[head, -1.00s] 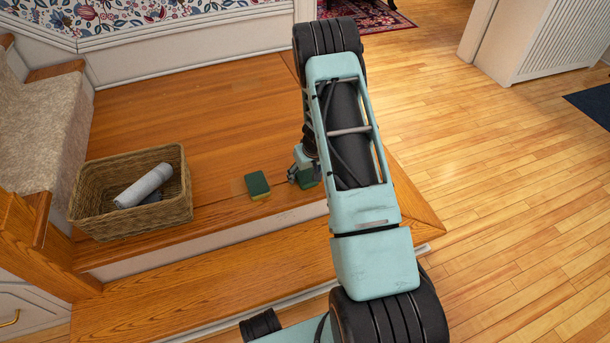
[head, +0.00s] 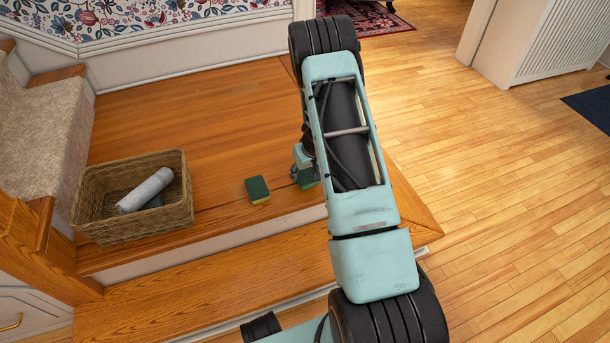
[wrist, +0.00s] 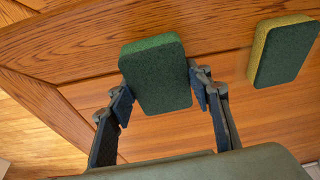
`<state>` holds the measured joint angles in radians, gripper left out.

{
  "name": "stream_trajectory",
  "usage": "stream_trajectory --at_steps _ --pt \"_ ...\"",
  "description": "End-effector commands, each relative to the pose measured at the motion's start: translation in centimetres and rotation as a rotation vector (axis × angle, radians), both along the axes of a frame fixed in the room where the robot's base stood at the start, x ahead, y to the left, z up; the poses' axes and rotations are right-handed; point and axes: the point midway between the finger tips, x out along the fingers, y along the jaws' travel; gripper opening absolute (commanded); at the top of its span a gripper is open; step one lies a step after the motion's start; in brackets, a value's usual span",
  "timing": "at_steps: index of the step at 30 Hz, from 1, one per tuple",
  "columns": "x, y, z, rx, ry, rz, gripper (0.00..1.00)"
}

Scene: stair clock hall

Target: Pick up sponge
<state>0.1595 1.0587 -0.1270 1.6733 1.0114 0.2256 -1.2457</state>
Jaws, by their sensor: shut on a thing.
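A green sponge (wrist: 157,75) is between the two fingers of my gripper (wrist: 161,92) in the wrist view, and the fingers are shut on its sides. In the head view this sponge (head: 306,178) shows only in part beside my gripper (head: 299,170), the rest hidden behind my arm. A second sponge (head: 257,189), green on top with a yellow side, lies on the wooden landing just left of my gripper. It also shows at the right of the wrist view (wrist: 284,50). I cannot tell whether the held sponge touches the wood.
A wicker basket (head: 180,215) with a grey-white roll (head: 145,190) and a dark item inside stands on the landing at left. Carpeted stairs (head: 50,130) rise at far left. The landing (head: 200,110) behind the sponges is clear.

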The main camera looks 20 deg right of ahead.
Motion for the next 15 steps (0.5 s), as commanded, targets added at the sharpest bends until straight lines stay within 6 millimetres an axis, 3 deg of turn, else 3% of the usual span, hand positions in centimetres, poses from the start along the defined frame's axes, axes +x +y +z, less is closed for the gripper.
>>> stream_trajectory --at_steps 1,10,15 --pt "0.1 0.1 2.0 -0.001 -0.003 0.003 0.38" --pt "-5.1 1.3 7.8 0.001 -0.002 0.000 0.38" --pt "-8.5 2.2 8.8 0.002 0.000 -0.002 0.38"
